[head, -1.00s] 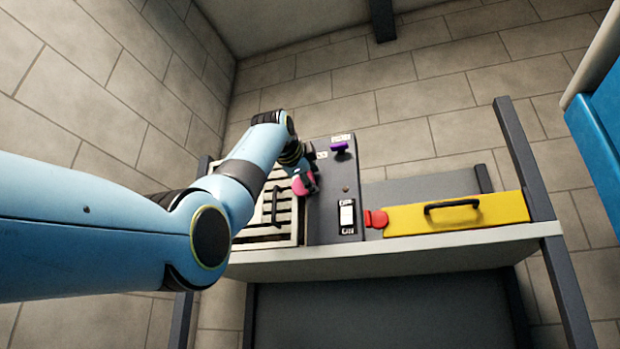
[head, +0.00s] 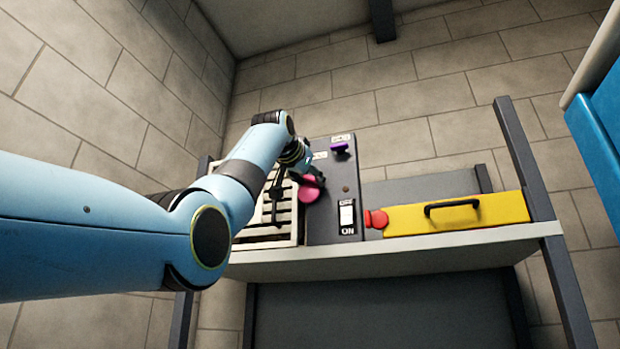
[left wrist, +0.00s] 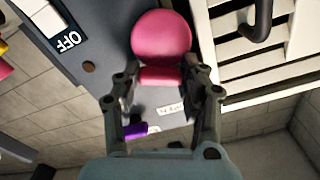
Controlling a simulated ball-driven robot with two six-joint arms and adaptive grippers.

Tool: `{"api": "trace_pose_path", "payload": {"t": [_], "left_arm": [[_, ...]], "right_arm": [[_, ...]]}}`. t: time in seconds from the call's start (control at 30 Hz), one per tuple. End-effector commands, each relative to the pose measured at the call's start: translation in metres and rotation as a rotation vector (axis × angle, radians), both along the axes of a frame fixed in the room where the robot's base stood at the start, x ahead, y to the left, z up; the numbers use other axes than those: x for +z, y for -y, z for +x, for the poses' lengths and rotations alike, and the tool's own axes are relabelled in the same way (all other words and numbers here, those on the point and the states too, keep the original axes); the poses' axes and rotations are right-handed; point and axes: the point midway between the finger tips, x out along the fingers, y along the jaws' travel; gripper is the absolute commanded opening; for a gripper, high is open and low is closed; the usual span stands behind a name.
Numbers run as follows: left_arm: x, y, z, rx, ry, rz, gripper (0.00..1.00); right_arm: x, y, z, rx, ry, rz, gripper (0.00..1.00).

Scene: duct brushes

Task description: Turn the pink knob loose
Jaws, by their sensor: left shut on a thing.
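The pink knob (head: 312,190) is on the dark grey panel (head: 330,222), beside the light slatted grille. In the left wrist view its round pink head (left wrist: 161,36) faces the camera, with a narrower pink part below it. My left gripper (head: 306,174) is at the knob. In the left wrist view the fingers of my left gripper (left wrist: 162,84) are on both sides of that narrower part and shut on it. The fingers hide some of the knob in the head view. My right gripper is not in view.
A purple knob (head: 339,148) sits higher on the panel, and a white OFF/ON switch (head: 346,215) lower. The grille (head: 287,232) with a black handle is left. A red knob (head: 376,219) and yellow drawer front (head: 470,214) are right, above the pale shelf edge (head: 400,252).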

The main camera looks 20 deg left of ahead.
Motion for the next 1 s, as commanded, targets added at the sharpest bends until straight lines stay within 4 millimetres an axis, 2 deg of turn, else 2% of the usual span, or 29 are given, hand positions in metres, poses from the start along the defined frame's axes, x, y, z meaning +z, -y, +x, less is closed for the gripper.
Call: {"api": "trace_pose_path", "payload": {"t": [1.0], "left_arm": [[-0.0037,0.0007,0.0013,0.002,-0.040,-0.964,0.10]], "right_arm": [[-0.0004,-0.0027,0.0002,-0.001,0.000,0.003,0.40]]}}
